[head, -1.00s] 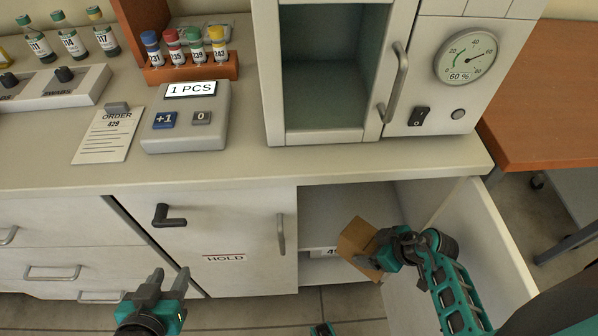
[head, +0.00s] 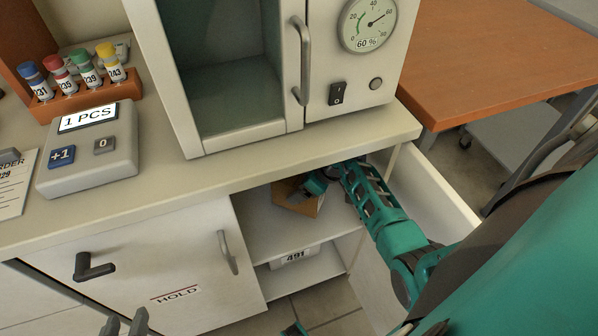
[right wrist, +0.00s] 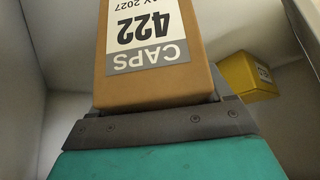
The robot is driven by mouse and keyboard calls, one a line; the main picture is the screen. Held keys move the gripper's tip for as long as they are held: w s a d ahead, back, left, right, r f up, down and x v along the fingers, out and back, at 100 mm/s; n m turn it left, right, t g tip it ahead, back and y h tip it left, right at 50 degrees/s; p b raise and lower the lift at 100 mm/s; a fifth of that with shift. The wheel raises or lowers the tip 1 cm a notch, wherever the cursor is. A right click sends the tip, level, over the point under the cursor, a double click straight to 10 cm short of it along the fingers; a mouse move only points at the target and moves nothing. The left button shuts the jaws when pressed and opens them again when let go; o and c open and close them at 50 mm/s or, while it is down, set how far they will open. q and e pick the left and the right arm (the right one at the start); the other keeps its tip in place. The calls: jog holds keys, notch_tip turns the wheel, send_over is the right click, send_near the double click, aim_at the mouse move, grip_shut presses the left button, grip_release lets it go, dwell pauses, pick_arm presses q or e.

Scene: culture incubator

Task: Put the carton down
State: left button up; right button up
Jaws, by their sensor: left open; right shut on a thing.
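The brown carton (head: 297,199) is inside the open cabinet, over its upper shelf (head: 262,226). In the right wrist view the carton (right wrist: 155,75) shows a white label reading CAPS 422. My right gripper (head: 318,183) reaches into the cabinet under the counter and is shut on the carton. In the right wrist view its grey jaw (right wrist: 160,128) lies across the carton. I cannot tell whether the carton touches the shelf. My left gripper (head: 125,325) is open and empty at the bottom edge of the head view, partly cut off.
A yellow box (right wrist: 246,76) stands in the cabinet beside the carton. A box labelled 491 (head: 294,256) sits on the lower shelf. The open cabinet door (head: 432,190) is right of my right arm, and the counter edge (head: 230,181) is above it.

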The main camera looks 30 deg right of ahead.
jog(key=shift+w+d, duration=0.2)
jog(key=shift+w, duration=0.7)
notch_tip(320, 180, down, 4)
jog(key=b, duration=0.2)
jog(key=shift+w+r+b, duration=0.1)
jog(key=shift+r+b, duration=0.1)
jog(key=shift+b, duration=0.15)
pick_arm(q)
jog(key=f, duration=0.3)
jog(key=shift+s+a+f, duration=0.1)
jog(key=shift+s+f, duration=0.1)
jog(key=shift+f, duration=0.05)
pick_arm(e)
jog(key=shift+r, duration=0.1)
jog(key=o, duration=1.1)
pick_arm(q)
jog(key=shift+r, duration=0.1)
jog(key=shift+r, duration=0.1)
